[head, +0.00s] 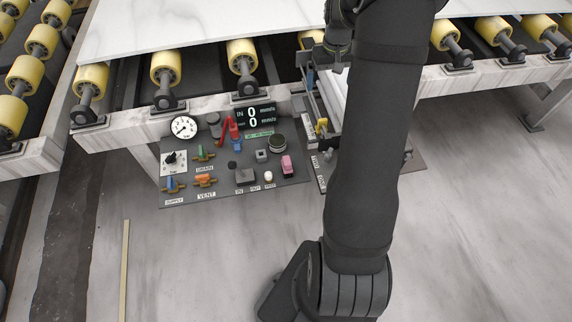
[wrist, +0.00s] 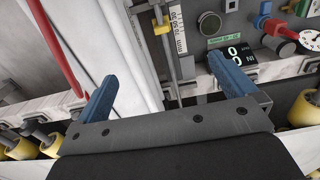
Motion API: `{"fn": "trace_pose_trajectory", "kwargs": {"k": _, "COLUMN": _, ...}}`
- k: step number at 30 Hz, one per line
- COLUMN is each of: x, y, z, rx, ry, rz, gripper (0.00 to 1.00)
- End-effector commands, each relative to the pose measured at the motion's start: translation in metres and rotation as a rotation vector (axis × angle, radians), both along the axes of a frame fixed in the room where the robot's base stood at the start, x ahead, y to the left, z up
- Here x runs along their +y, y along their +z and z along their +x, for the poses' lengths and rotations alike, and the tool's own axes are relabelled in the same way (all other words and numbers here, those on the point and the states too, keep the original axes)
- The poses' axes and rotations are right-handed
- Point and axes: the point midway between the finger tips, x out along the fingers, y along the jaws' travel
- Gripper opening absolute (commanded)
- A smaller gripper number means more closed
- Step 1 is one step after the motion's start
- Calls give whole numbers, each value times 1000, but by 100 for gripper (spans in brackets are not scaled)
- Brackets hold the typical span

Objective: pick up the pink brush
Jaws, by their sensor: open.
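No clear brush shape shows in either view. The only pink thing is a small pink block-like piece (head: 287,165) at the right side of the grey control panel (head: 290,188) in the head view. I cannot tell whether it is the brush. My gripper shows in the wrist view with two blue fingers (wrist: 165,86) spread wide apart and nothing held between them. A white upright surface and a thin metal rod lie beyond the fingers. In the head view my dark arm hides most of the gripper and what lies behind it.
The panel carries a round gauge (head: 184,127), a red lever (head: 227,130), a digital display (head: 254,116) and several coloured valves. Yellow rollers (head: 243,60) carry a white stone slab (head: 190,25) behind it. The pale floor (head: 470,220) at right is clear.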

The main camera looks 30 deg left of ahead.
Motion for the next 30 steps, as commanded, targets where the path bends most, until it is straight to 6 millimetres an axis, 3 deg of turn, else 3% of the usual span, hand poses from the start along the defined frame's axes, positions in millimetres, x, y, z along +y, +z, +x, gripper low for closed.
{"fn": "trace_pose_trajectory", "kwargs": {"k": 6, "x": 0, "y": 0, "z": 0, "rx": 0, "ry": 0, "rz": 0, "gripper": 98}}
{"fn": "trace_pose_trajectory", "kwargs": {"k": 13, "x": 0, "y": 0, "z": 0, "rx": 0, "ry": 0, "rz": 0, "gripper": 53}}
{"fn": "trace_pose_trajectory", "kwargs": {"k": 22, "x": 2, "y": -3, "z": -3, "rx": 1, "ry": 1, "rz": -1, "gripper": 51}}
{"fn": "trace_pose_trajectory", "kwargs": {"k": 26, "x": 20, "y": -35, "z": -32, "rx": 8, "ry": 6, "rz": -5, "gripper": 51}}
{"fn": "trace_pose_trajectory", "kwargs": {"k": 30, "x": 43, "y": -85, "z": -86, "rx": 7, "ry": 5, "rz": -6, "gripper": 51}}
